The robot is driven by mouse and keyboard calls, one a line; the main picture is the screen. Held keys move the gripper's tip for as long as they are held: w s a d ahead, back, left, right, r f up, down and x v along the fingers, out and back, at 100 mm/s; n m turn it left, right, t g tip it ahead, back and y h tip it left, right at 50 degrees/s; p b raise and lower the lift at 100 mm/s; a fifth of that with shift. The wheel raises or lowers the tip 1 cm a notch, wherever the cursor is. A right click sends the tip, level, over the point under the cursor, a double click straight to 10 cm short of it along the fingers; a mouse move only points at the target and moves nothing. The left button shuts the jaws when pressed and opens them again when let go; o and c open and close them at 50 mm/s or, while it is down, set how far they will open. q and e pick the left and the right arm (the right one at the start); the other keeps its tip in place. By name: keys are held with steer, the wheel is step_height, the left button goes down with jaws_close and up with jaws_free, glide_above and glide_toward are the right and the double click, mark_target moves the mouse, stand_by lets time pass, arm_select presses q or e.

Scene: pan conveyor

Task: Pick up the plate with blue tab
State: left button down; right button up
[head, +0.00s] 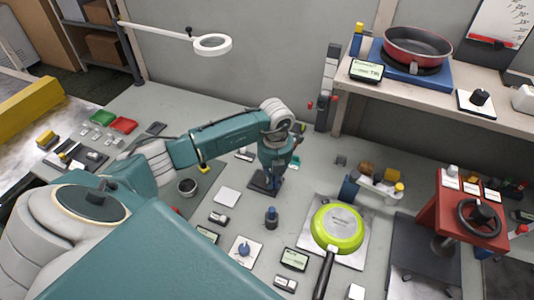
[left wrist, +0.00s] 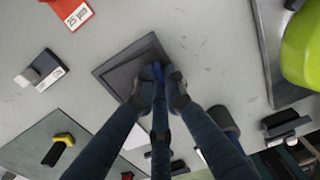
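The plate with the blue tab is a dark square plate (head: 262,186) that lies on the grey table below my left gripper (head: 275,180) in the head view. In the left wrist view the plate (left wrist: 118,72) shows its dark face, and its blue tab (left wrist: 158,71) stands near one edge. The fingers of my left gripper (left wrist: 161,90) reach down on either side of the tab. They hide part of it, and I cannot tell whether they press on it. My right gripper is not in view.
A green pan (head: 338,228) lies on a pale plate to the right. A dark blue knob (head: 271,218) and a small display (head: 294,259) stand in front. A white tile (head: 227,197) lies left. A red stand with a wheel (head: 470,215) is far right.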

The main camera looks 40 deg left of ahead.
arm_select(q)
steer(key=shift+d, duration=0.15)
steer(key=shift+w+r, duration=0.1)
steer(key=shift+r, duration=0.45)
step_height(320, 180, up, 18)
steer(key=b, duration=0.4)
steer(key=s+d+n, duration=0.6)
steer(key=s+n, duration=0.1)
steer(key=n, duration=0.9)
steer(key=s+d+n, duration=0.7)
steer(key=n, duration=1)
steer(key=shift+f, duration=0.4)
